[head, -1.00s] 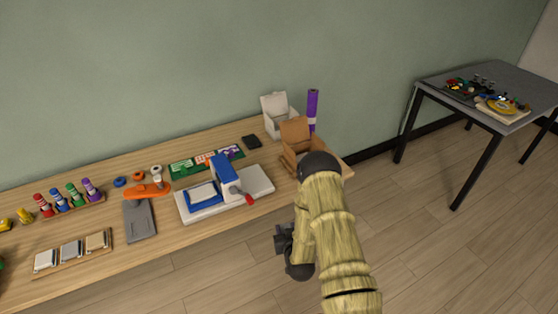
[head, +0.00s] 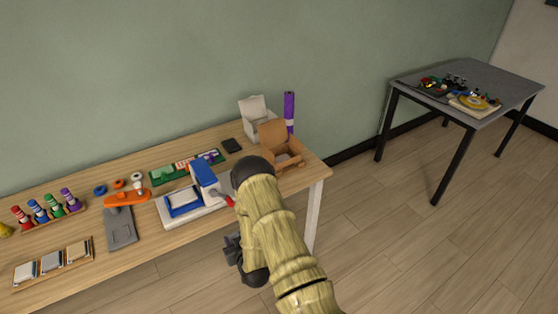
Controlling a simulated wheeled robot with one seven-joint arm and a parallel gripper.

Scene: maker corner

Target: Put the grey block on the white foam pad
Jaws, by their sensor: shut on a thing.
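My gripper (head: 233,248) is dark and small in the head view, in front of the wooden table's front edge. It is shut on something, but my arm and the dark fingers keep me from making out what. I see no separate grey block that I can name with certainty. I cannot clearly pick out the white foam pad. A pale slab (head: 462,107) with a yellow disc on it lies on the grey table (head: 500,78) at the right, too small to identify.
The wooden table (head: 140,250) holds a blue and white press (head: 203,178), an orange-handled grey tool (head: 120,230), several coloured bottles and a tray of samples. A brown box (head: 280,155), a white box (head: 254,122) and a purple roll (head: 289,112) stand at its right end. Open floor separates the tables.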

